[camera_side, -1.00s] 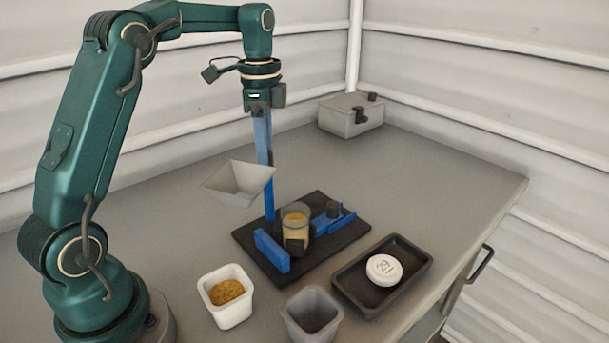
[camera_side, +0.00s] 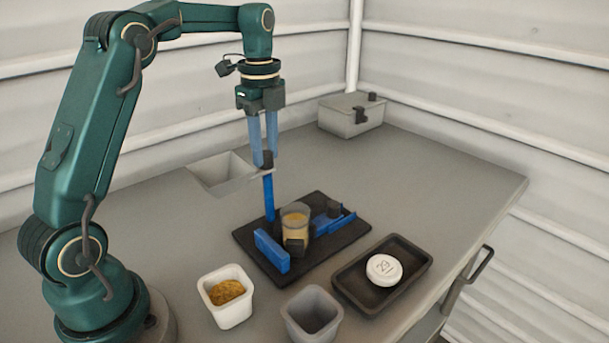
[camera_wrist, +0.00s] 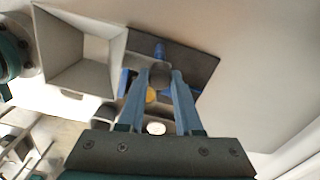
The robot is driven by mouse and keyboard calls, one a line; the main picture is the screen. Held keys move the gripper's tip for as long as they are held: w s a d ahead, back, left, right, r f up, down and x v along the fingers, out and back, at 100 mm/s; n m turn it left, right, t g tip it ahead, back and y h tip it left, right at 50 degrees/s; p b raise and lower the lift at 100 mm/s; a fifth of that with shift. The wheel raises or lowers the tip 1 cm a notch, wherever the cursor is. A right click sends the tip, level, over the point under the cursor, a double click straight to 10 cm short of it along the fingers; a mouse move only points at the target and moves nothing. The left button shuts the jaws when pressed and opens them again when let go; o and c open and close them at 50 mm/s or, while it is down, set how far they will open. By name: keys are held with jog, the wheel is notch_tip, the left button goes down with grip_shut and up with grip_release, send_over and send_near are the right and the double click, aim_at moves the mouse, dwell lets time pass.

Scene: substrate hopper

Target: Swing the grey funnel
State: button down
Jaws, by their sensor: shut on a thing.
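The grey funnel (camera_side: 224,172) is a square, open-topped hopper on a blue post (camera_side: 269,198). It hangs to the left of the post, clear of the glass jar (camera_side: 295,218) with tan contents. My gripper (camera_side: 265,158) points down with its blue fingers shut on the dark knob at the top of the post. In the wrist view the knob (camera_wrist: 160,74) sits between the fingertips, and the funnel (camera_wrist: 80,47) is at upper left with its open mouth facing the camera. The jar is largely hidden there.
The jar stands on a black base plate (camera_side: 349,234) with blue blocks. In front are a white cup (camera_side: 226,309) of golden grains, an empty grey cup (camera_side: 313,325) and a black tray (camera_side: 347,291) holding a white round lid (camera_side: 384,269). A grey box (camera_side: 351,121) stands behind.

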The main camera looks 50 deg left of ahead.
dwell(0.3)
jog(key=c, duration=0.6)
grip_release()
jog(key=shift+r, duration=0.15)
jog(key=shift+r, duration=2.45)
